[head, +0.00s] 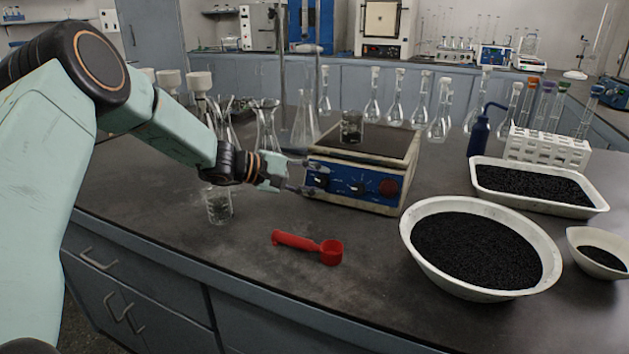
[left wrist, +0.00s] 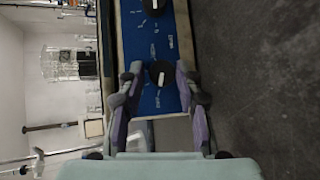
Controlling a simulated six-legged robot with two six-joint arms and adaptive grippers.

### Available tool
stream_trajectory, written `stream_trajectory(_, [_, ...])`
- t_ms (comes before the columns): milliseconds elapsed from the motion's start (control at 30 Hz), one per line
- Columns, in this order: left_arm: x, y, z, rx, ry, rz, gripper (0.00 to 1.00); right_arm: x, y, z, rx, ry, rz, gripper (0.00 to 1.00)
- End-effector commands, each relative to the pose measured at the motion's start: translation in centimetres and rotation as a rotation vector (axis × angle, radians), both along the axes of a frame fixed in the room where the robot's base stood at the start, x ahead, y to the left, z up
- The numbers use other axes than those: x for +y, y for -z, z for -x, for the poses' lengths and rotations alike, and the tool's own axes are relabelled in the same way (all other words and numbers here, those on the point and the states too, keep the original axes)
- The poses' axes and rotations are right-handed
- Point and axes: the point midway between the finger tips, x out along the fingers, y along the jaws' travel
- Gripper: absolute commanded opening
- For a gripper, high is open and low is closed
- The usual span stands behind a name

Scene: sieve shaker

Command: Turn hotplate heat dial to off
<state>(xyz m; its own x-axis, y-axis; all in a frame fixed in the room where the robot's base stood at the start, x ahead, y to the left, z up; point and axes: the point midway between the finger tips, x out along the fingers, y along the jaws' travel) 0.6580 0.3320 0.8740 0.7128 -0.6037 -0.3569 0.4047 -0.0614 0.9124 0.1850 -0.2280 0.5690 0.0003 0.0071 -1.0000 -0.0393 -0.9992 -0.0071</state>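The hotplate (head: 362,143) stands on the bench with a blue front panel (head: 340,180). The panel carries a black dial at its left, a middle dial (head: 357,187) and a red knob (head: 389,188). My left gripper (head: 302,176) is in front of the panel's left end. In the left wrist view, its two fingers (left wrist: 159,76) are spread on either side of the left black dial (left wrist: 160,73), with visible gaps, so it looks open. A white mark shows on that dial. Another dial (left wrist: 154,4) is cut off by the frame's top. The panel labels are unreadable. My right gripper is not visible.
A glass beaker (head: 351,127) with dark contents stands on the hotplate. Another beaker (head: 218,205) stands under my left forearm. A red scoop (head: 318,248) lies in front. A white bowl (head: 410,232) of black granules is at the right. Flasks stand behind.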

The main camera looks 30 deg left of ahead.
Motion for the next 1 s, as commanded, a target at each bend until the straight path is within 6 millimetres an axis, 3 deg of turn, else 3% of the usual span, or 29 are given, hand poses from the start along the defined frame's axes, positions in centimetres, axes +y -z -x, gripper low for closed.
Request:
stream_trajectory(167, [-0.1,0.1,0.1,0.001,0.003,-0.001,0.50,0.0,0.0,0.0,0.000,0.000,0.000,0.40])
stream_trajectory(533, [0.3,-0.2,0.5,0.000,0.003,0.000,0.50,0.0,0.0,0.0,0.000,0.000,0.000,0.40])
stream_trajectory(1000, [4.4,-2.7,5.4,-0.004,0.002,0.003,0.50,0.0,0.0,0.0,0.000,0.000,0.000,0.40])
